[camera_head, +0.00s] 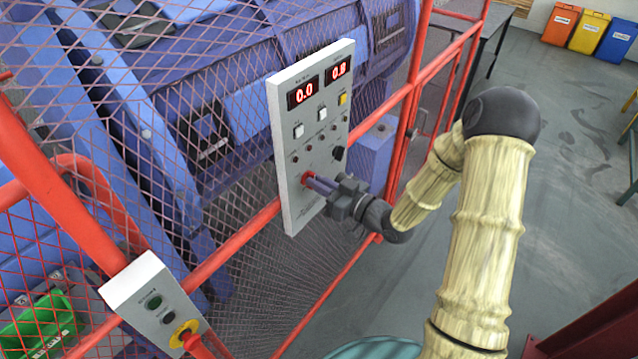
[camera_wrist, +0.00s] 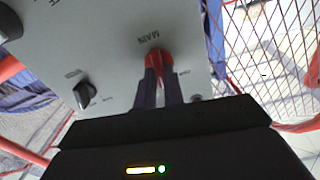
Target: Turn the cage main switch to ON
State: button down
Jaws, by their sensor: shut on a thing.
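The main switch is a red knob (camera_wrist: 156,57) on the grey control panel (camera_head: 293,212), with the upside-down label MAIN beside it in the wrist view. In the head view the red knob (camera_head: 306,177) shows low on the panel's left side. My gripper (camera_head: 313,182) reaches it from the right. Its two dark fingers (camera_wrist: 160,78) are shut on the red knob, one on each side. The fingers hide much of the knob, and I cannot tell which position it points to.
A black knob (camera_wrist: 85,95) sits near the fingers. The panel has red displays (camera_head: 303,92) and several buttons, and hangs on a red-framed mesh fence (camera_head: 235,240). A smaller box with a yellow-ringed button (camera_head: 184,334) is at lower left. Open floor (camera_head: 570,200) lies right.

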jog(key=shift+w+d+m+p, duration=0.1)
jog(key=shift+m+p, duration=0.35)
jog(key=shift+m, duration=1.4)
jog(key=shift+w+d+m+p, duration=0.1)
jog(key=shift+m+p, duration=0.35)
jog(key=shift+m, duration=1.4)
jog(key=shift+a, duration=0.1)
jog(key=c, duration=1.5)
grip_release()
jog(key=shift+s+f, duration=0.1)
jog(key=b+v, duration=0.4)
jog(key=v, duration=1.3)
jog(key=shift+b, duration=0.4)
